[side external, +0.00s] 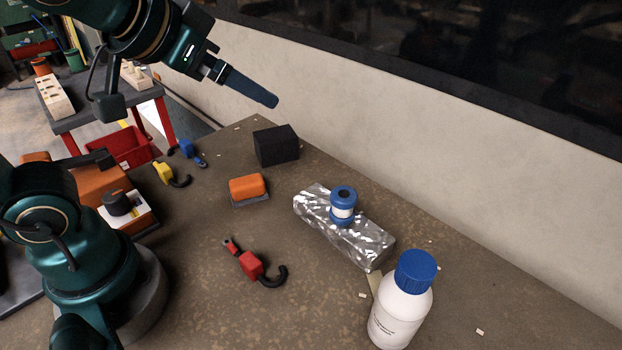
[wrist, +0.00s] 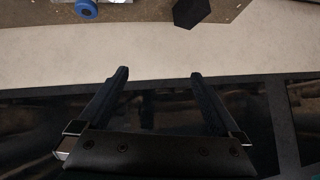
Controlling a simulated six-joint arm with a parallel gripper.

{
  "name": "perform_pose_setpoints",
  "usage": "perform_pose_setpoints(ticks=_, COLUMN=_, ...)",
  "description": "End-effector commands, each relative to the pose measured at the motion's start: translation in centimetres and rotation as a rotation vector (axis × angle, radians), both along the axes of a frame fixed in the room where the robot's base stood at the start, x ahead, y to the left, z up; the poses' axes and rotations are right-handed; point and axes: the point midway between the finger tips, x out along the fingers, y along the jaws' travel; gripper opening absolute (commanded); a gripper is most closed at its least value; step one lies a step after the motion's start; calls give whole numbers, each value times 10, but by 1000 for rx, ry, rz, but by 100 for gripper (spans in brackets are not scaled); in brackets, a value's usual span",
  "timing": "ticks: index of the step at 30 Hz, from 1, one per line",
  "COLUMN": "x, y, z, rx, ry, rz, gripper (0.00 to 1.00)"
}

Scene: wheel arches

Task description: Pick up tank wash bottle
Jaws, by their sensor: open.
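A white bottle with a blue screw cap (side external: 402,305) stands upright on the worktop at the lower right of the side view. Its small label print is too small to read, and it is the only bottle-shaped thing here. My gripper (side external: 268,98) is high up at the upper middle, in front of the pale wall, well above the worktop and far from the bottle. In the wrist view my gripper (wrist: 159,73) has its two fingers apart with nothing between them. The bottle does not show in the wrist view.
A foil-wrapped block (side external: 313,207) bears a blue-and-white spool-like piece (side external: 343,203), close behind the bottle. A black block (side external: 276,146), an orange block (side external: 247,187) and a red hooked tool (side external: 252,266) lie further left. The pale wall (side external: 420,150) borders the worktop.

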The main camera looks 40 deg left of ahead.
Motion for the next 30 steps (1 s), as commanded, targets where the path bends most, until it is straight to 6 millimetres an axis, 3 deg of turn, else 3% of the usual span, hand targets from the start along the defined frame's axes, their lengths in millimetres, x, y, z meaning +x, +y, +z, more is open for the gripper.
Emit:
perform_pose_setpoints(ticks=5, x=53, y=-32, z=20, rx=38, ry=-219, rz=-157, gripper=100)
perform_pose_setpoints(ticks=7, x=71, y=-61, z=26, rx=27, ry=-309, rz=-282, gripper=100)
perform_pose_setpoints(ticks=10, x=81, y=-112, z=28, rx=-25, ry=-393, rz=-490, gripper=100)
perform_pose_setpoints(ticks=15, x=67, y=-181, z=17, rx=-135, ry=-411, rz=-785, gripper=100)
perform_pose_setpoints(ticks=21, x=33, y=-232, z=-5, rx=-250, ry=-336, rz=-1051, gripper=100)
perform_pose_setpoints(ticks=27, x=-9, y=-261, z=-31, rx=-349, ry=-206, rz=-1261, gripper=100)
perform_pose_setpoints(ticks=30, x=-7, y=-259, z=-43, rx=-348, ry=-209, rz=-1248, gripper=100)
